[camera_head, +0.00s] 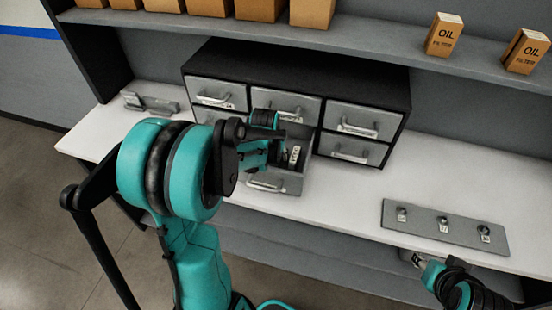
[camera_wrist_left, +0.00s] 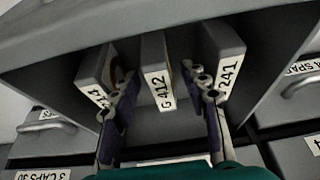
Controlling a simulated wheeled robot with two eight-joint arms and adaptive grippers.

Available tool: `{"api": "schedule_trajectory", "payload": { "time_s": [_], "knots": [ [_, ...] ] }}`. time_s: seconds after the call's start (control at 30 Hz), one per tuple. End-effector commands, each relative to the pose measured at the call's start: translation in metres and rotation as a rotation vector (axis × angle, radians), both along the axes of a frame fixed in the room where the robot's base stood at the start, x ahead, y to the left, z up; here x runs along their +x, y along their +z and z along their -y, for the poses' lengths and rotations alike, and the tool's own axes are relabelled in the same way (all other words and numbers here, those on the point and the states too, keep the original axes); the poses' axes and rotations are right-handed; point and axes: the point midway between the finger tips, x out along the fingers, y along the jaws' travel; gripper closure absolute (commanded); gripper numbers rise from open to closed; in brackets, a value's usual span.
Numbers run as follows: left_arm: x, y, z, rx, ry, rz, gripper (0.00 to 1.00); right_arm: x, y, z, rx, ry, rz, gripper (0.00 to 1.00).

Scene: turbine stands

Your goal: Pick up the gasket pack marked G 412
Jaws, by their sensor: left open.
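The gasket pack marked G 412 (camera_wrist_left: 157,75) is a grey pack with a white label, standing in the middle of an open drawer (camera_head: 290,183). A pack labelled 241 (camera_wrist_left: 226,70) stands to its right and another, label partly covered, (camera_wrist_left: 98,80) to its left. My left gripper (camera_wrist_left: 159,85) is open, with one finger on each side of the G 412 pack; I cannot tell whether they touch it. In the head view my left gripper (camera_head: 272,145) reaches into the drawer and hides part of it. My right arm (camera_head: 455,285) shows at the lower right; its fingers are unclear.
The dark drawer cabinet (camera_head: 300,68) has other drawers shut around the open one. A grey plate with several knobs (camera_head: 445,226) lies on the white bench (camera_head: 350,205). A grey bracket (camera_head: 150,103) lies left. Oil filter boxes (camera_head: 444,35) stand on the shelf above.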

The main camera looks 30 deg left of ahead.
Motion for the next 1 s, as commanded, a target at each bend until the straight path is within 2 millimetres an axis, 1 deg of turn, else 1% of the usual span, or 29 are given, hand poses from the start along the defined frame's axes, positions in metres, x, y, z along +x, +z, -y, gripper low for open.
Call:
{"api": "schedule_trajectory", "payload": {
  "time_s": [0.03,0.17,0.27,0.43,0.47,0.5,0.57,0.6,0.63,1.0],
  "knots": [
    [0.003,-0.01,-0.003,0.0,0.001,0.0,0.55,0.0,-0.005,0.0,0.0,0.0,0.0,0.6],
    [0.009,-0.023,-0.003,0.0,0.0,0.0,0.55,0.0,-0.008,0.0,0.0,0.0,0.0,0.6],
    [0.01,-0.025,-0.003,0.0,0.0,0.0,0.55,0.0,-0.008,0.0,0.0,0.0,0.0,0.6],
    [0.01,-0.025,-0.003,0.0,0.0,0.0,0.55,0.0,-0.007,0.0,0.0,0.0,0.0,0.6],
    [0.01,-0.025,-0.003,0.0,0.0,0.0,0.6,0.0,-0.007,0.0,0.0,0.0,0.0,0.6],
    [0.01,-0.025,-0.003,0.0,0.0,0.0,0.71,0.0,-0.007,0.0,0.0,0.0,0.0,0.6],
    [0.01,-0.025,-0.003,0.0,0.0,0.0,0.87,0.0,-0.007,0.0,0.0,0.0,0.0,0.6],
    [0.01,-0.025,-0.003,0.0,0.0,0.0,0.97,0.0,-0.007,0.0,0.0,0.0,0.0,0.6],
    [0.01,-0.025,-0.003,0.0,0.0,0.0,1.0,0.0,-0.007,0.0,0.0,0.0,0.0,0.6],
    [0.01,-0.023,-0.003,0.0,0.0,0.001,1.0,0.0,-0.007,0.0,0.0,0.0,0.0,0.6]
  ]
}}
